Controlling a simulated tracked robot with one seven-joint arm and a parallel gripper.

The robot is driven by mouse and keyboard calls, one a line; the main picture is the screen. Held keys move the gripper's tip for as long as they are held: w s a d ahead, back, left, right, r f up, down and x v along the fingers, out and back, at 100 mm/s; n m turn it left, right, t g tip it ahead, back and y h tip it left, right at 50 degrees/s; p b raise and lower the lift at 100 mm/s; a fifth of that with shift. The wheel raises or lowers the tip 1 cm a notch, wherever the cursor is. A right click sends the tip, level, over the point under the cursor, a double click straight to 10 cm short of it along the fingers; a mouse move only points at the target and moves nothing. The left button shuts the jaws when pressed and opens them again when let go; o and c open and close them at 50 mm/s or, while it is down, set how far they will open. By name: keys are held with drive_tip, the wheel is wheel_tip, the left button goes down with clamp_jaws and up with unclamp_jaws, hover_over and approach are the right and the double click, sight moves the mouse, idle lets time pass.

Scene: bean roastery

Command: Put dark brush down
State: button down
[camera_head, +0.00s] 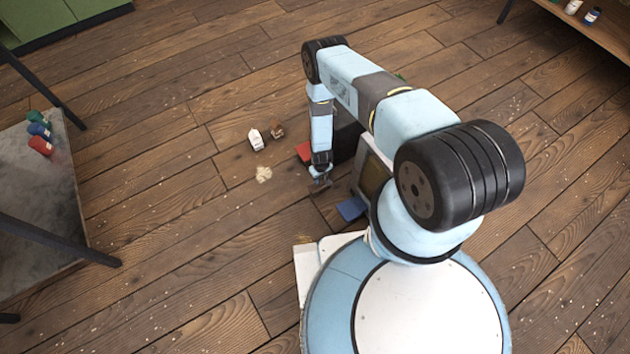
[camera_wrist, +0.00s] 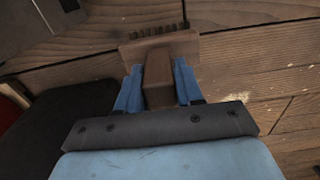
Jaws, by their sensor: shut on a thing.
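The dark brush (camera_wrist: 158,48) is brown, with a broad head and a row of short bristles along its far edge. My gripper (camera_wrist: 157,78) is shut on its handle, with a blue finger on each side, in the wrist view. The bristle end points away from my wrist, with wooden floor behind it. In the head view, my gripper (camera_head: 321,178) hangs at the end of the arm in front of my base, low over the floor. The brush is too small there to make out clearly. I cannot tell whether it touches the floor.
A white carton (camera_head: 255,139), a small brown item (camera_head: 277,131) and a pale spill (camera_head: 264,174) lie left of my gripper. Red (camera_head: 304,151) and blue (camera_head: 351,208) flat things are close by. A grey-topped table (camera_head: 38,190) with bottles stands left. Floor between is open.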

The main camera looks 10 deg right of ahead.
drive_tip(key=shift+w+a+f, duration=0.2)
drive_tip(key=shift+w+f, duration=0.25)
drive_tip(key=shift+f, duration=0.15)
drive_tip(key=shift+w+a+f, duration=0.2)
drive_tip(key=shift+w+f, duration=0.2)
drive_tip(key=shift+f, duration=1.7)
drive_tip(key=c, duration=0.7)
unclamp_jaws()
wheel_tip(320, 180, up, 12)
drive_tip(key=shift+r, duration=0.1)
